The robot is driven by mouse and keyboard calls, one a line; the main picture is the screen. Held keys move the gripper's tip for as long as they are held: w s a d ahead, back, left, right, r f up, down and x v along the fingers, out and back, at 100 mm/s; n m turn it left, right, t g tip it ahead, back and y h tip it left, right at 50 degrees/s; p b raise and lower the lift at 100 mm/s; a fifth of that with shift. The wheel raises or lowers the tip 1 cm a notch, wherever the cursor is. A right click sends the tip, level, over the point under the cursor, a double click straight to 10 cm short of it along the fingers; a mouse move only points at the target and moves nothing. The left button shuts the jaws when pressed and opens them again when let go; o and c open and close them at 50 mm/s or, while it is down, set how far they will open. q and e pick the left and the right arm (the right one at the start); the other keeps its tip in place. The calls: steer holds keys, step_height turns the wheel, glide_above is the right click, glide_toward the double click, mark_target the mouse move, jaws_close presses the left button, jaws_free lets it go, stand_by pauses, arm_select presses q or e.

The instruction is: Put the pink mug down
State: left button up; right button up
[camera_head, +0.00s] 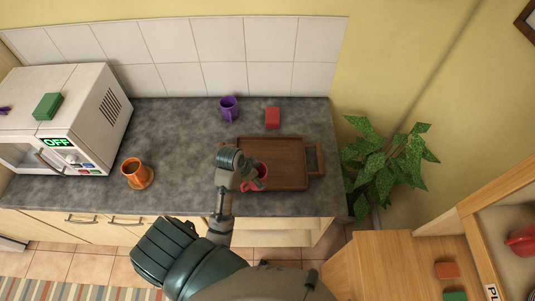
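The pinkish-red mug (262,171) is at the front left corner of the brown wooden tray (290,178), near the counter's front edge. My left gripper (250,179) is at the mug's left side. Its fingers overlap the mug's rim and side and appear shut on it, hiding part of it. I cannot tell whether the mug touches the tray or is held just above it. My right gripper is not in view.
A purple mug (228,108) and a red block (272,118) stand behind the tray. An orange-brown mug (137,174) stands left, near the microwave (75,110). A plant (385,160) is right of the counter (175,130). The counter's left middle is clear.

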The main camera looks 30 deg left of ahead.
arm_select(q)
steer(key=w+a, duration=0.1)
steer(key=w, duration=0.2)
steer(key=w+a+f, duration=0.1)
steer(key=w, duration=0.3)
steer(key=w+a+p, duration=0.1)
steer(key=w+a, duration=0.1)
steer(key=w, duration=0.1)
steer(key=shift+w+f, duration=0.2)
steer(key=shift+w, duration=0.05)
steer(key=shift+w+a+r, duration=0.1)
steer(key=shift+w+a, duration=0.05)
steer(key=shift+w, duration=0.35)
steer(key=f, duration=0.2)
steer(key=shift+s+f+p, duration=0.25)
steer(key=shift+f+p, duration=0.1)
steer(key=shift+f, duration=0.05)
steer(key=shift+w+f, duration=0.15)
steer(key=shift+f, duration=0.3)
steer(key=shift+f, duration=0.1)
steer(key=o, duration=1.3)
steer(key=shift+o, duration=0.2)
